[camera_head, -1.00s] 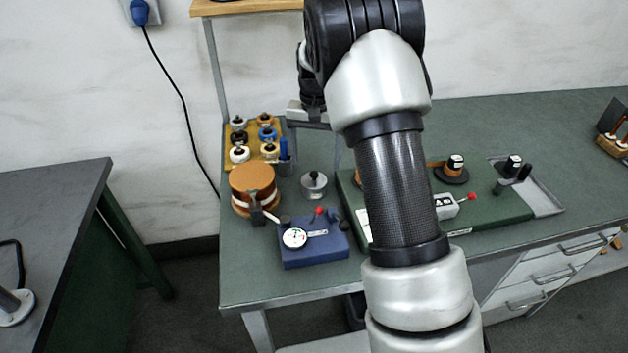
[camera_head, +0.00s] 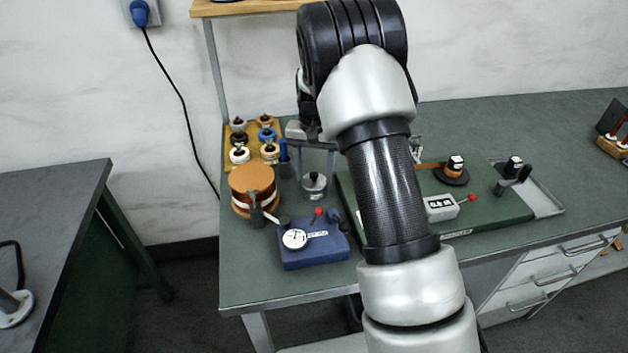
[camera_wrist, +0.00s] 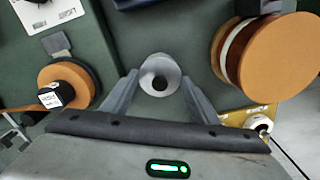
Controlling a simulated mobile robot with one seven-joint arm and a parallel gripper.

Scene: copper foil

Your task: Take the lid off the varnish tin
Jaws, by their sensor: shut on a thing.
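The varnish tin (camera_head: 314,191) is a small grey metal cylinder on the bench, between the copper foil roll and the green board. Its lid (camera_head: 315,180), grey with a darker middle, is on top; it also shows in the wrist view (camera_wrist: 150,72). My gripper (camera_head: 315,174) points down from above, one finger on each side of the lid, and is shut on it. In the wrist view my gripper (camera_wrist: 159,82) has its two fingertips against the sides of the round grey top. The lid sits at the tin's top, and I see no gap between them.
The copper roll (camera_head: 252,180) stands close on the left. A blue block with a dial gauge (camera_head: 315,250) lies in front. A yellow rack of spools (camera_head: 254,130) is behind left. The green board (camera_head: 490,212) lies to the right.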

